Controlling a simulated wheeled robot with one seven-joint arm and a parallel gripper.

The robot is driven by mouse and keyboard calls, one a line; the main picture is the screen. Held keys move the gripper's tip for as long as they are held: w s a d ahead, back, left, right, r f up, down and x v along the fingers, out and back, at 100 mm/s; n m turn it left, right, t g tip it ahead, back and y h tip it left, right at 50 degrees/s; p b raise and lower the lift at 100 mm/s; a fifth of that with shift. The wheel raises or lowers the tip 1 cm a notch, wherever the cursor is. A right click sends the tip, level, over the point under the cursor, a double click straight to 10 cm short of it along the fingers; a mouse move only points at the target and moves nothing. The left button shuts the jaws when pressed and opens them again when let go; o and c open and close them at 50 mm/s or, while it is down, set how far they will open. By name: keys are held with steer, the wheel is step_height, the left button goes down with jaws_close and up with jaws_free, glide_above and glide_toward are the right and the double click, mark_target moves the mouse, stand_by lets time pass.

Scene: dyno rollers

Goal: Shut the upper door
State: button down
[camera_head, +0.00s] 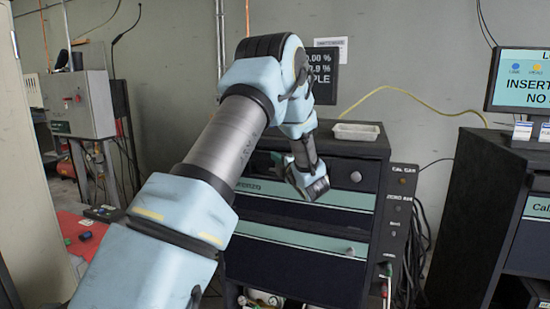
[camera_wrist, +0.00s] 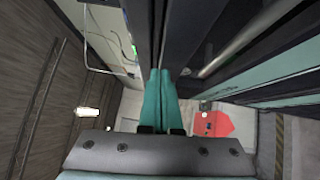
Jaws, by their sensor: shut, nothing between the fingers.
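The upper door (camera_head: 262,187) is a dark panel with a teal strip on the front of the black cabinet. A round knob (camera_head: 355,176) is at its right end. My arm and gripper hide much of its middle, and I cannot tell how far it stands open. My gripper (camera_head: 310,188) is in front of the cabinet's upper part, just left of the knob; contact cannot be told. In the wrist view, the teal fingers (camera_wrist: 158,95) are together and hold nothing. Dark panels with teal strips run along the right of that view.
The lower door (camera_head: 300,270), with its own teal strip and knob, is below. A grey tray (camera_head: 357,131) sits on the cabinet top. Cables hang at the cabinet's right side. A second dark cabinet (camera_head: 480,210) with a monitor (camera_head: 520,80) stands at right. A grey box (camera_head: 80,104) is at left.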

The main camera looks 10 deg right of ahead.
steer(key=shift+w+f+b, duration=0.1)
steer(key=shift+b, duration=0.2)
steer(key=shift+w+d+r+b, duration=0.15)
steer(key=shift+w+d+b, duration=0.15)
steer(key=shift+b, duration=0.25)
steer(key=shift+w+d+r+b, duration=0.15)
steer(key=shift+w+b, duration=0.25)
steer(key=shift+b, duration=0.15)
steer(key=shift+f, duration=0.1)
